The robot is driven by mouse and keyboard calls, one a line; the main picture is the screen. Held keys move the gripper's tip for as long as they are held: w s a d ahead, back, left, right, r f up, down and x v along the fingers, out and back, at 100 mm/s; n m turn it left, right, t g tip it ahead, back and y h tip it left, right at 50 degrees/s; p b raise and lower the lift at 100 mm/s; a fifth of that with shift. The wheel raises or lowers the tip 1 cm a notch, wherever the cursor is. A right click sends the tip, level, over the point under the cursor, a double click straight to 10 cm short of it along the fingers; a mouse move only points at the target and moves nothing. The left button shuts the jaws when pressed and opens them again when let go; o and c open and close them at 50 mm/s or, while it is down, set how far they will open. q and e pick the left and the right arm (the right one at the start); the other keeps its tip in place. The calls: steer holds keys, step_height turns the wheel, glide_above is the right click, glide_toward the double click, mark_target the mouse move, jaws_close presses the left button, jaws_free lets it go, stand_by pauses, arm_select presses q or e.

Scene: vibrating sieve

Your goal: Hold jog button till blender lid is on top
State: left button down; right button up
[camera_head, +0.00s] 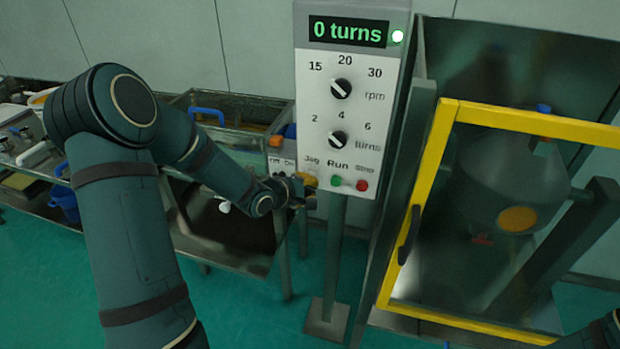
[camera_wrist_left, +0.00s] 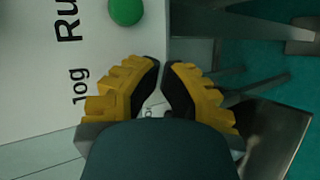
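The control panel (camera_head: 343,110) stands upright at the centre; its display (camera_head: 348,31) reads "0 turns". My left gripper (camera_head: 306,189) is at the panel's lower left, by the Jog label. In the left wrist view, its yellow fingers (camera_wrist_left: 162,66) have their dark tips together beside the word Jog, with nothing visible between them. The jog button is hidden by the gripper. The blender drum (camera_head: 510,180) is grey, behind the yellow-framed guard. A round orange disc, apparently its lid (camera_head: 517,219), faces forward and low on the drum. My right gripper is out of view.
A green run button (camera_head: 337,181) and a red stop button (camera_head: 362,185) sit right of the gripper. The yellow guard frame (camera_head: 428,185) stands right of the panel. A metal bench with bins (camera_head: 235,112) lies behind my left arm.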

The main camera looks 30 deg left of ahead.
arm_select(q)
steer(key=shift+s, duration=0.1)
steer(key=shift+s+d, duration=0.2)
steer(key=shift+s, duration=0.6)
steer(key=s, duration=0.2)
steer(key=s+d, duration=0.1)
steer(key=s, duration=0.1)
steer(key=shift+s+d+p, duration=0.1)
steer(key=shift+s+p, duration=0.25)
steer(key=shift+s, duration=0.05)
stand_by(0.6)
